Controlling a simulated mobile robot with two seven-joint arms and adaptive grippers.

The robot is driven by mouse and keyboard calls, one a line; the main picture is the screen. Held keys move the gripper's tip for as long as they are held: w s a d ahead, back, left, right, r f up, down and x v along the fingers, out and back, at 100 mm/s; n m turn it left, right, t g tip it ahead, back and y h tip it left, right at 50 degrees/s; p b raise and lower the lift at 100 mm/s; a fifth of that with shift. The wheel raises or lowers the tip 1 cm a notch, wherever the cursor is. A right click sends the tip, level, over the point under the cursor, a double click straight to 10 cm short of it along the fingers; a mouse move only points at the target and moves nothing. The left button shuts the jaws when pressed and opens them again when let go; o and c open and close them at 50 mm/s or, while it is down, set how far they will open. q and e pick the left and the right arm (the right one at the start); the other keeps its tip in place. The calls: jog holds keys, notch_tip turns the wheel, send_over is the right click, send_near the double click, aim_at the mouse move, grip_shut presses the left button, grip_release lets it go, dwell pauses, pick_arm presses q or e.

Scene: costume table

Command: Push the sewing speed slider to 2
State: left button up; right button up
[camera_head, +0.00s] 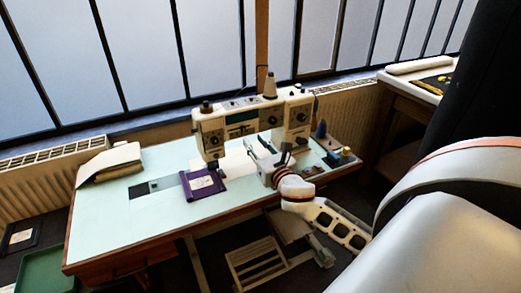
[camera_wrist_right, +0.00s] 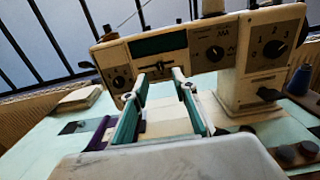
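The white sewing machine (camera_head: 240,118) stands on the pale green table and also shows in the right wrist view (camera_wrist_right: 140,52). Its right column has a dark dial (camera_wrist_right: 270,48) with numbers around it. A small dark lever (camera_wrist_right: 268,94) sits low on that column. A slot with a small slider-like part (camera_wrist_right: 178,72) is on the front of the arm. I cannot tell which part is the speed slider, nor its setting. My right gripper (camera_wrist_right: 158,90) is open and empty, in front of the machine; it shows in the head view (camera_head: 264,148). My left gripper is not in view.
A purple item (camera_head: 204,186) lies left of my right gripper. A folded cloth (camera_head: 110,163) lies at the table's left end. A blue cone (camera_head: 321,129) and small knob-like items stand at the right end. The table's (camera_head: 105,220) front left is clear.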

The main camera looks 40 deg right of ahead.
jog(key=shift+v, duration=2.2)
